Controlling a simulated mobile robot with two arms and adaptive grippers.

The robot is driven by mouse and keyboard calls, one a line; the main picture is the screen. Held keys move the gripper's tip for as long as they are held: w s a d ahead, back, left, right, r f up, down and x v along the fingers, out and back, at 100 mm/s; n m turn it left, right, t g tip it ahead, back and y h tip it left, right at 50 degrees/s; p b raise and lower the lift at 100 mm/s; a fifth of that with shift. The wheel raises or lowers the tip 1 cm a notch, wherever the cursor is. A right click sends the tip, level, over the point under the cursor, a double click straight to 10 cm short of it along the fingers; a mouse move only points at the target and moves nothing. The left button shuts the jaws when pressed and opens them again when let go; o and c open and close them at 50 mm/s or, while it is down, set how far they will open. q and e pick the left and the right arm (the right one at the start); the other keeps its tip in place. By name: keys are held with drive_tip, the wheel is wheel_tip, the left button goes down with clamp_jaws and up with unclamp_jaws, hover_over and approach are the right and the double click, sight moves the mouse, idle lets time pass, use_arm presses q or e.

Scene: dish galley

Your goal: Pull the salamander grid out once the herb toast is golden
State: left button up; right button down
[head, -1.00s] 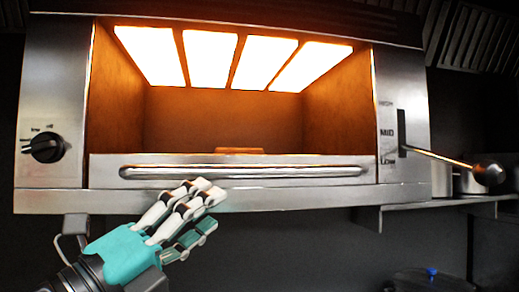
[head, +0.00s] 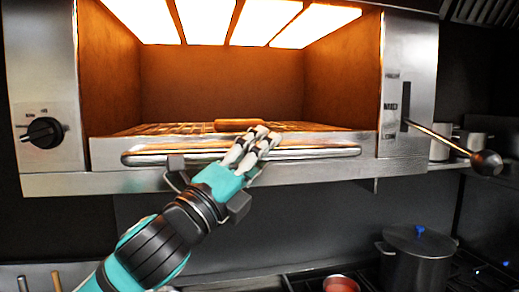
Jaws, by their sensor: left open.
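The salamander (head: 53,88) is a steel grill with glowing panels across its top. Its grid (head: 165,129) lies inside behind a steel front with a long bar handle (head: 320,153). The herb toast (head: 238,125) lies on the grid near the middle and looks brown-orange in the glow; its exact browning is hard to tell. My left gripper (head: 262,138) is open at the middle of the handle, its fingers in front of the bar and partly hiding it. I cannot tell whether they touch it. My right gripper is out of view.
A black knob (head: 43,132) is on the salamander's left. A lever with a round ball (head: 486,163) sticks out at the right. Below stand a lidded pot (head: 417,252) and a small red pan (head: 341,284) on the stove. Dark wall fills the space between.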

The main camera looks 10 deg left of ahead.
use_arm(q)
clamp_jaws()
drive_tip(key=shift+f, duration=0.15)
idle(0.5)
